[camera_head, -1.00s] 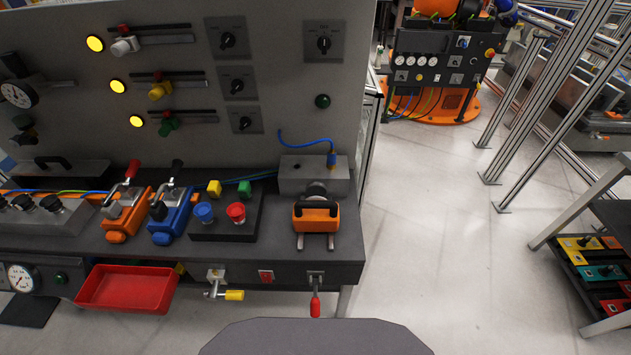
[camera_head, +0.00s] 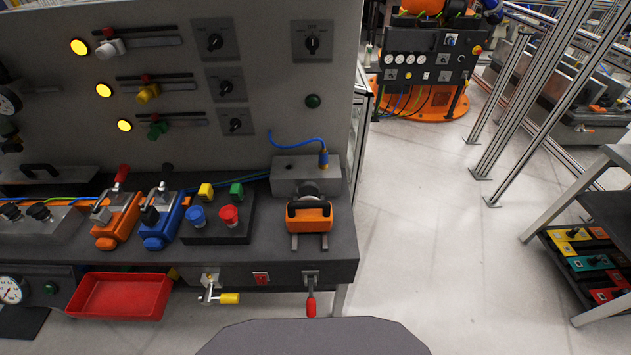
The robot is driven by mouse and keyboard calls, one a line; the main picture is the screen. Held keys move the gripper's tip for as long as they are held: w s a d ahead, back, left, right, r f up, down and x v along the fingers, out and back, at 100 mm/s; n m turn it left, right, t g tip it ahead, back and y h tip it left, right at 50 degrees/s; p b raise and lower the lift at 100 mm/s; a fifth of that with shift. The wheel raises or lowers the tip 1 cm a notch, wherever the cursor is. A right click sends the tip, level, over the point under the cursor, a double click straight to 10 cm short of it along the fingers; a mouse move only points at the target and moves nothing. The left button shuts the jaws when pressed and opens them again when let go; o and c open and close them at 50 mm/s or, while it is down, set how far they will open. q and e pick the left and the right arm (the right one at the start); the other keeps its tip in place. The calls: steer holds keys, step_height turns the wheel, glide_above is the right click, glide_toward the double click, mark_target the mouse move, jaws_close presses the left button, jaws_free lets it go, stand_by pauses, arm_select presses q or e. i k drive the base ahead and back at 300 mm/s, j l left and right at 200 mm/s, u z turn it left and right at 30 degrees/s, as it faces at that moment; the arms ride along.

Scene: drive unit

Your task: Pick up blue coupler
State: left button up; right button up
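A blue coupler (camera_head: 323,160) stands upright on top of the grey block (camera_head: 305,174) at the bench's back right. A thin blue hose (camera_head: 296,145) arcs from it to the left and up against the grey panel. I cannot tell how the coupler is seated on the block. Neither of my grippers shows in the head view, and nothing is touching the coupler.
An orange unit with a black handle (camera_head: 309,216) sits in front of the block. A blue knob (camera_head: 196,217), a red knob (camera_head: 229,216) and blue and orange clamps stand to its left. A red tray (camera_head: 119,297) hangs below.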

mark_target(322, 163)
steer(key=l+u, duration=0.55)
steer(key=u, duration=0.3)
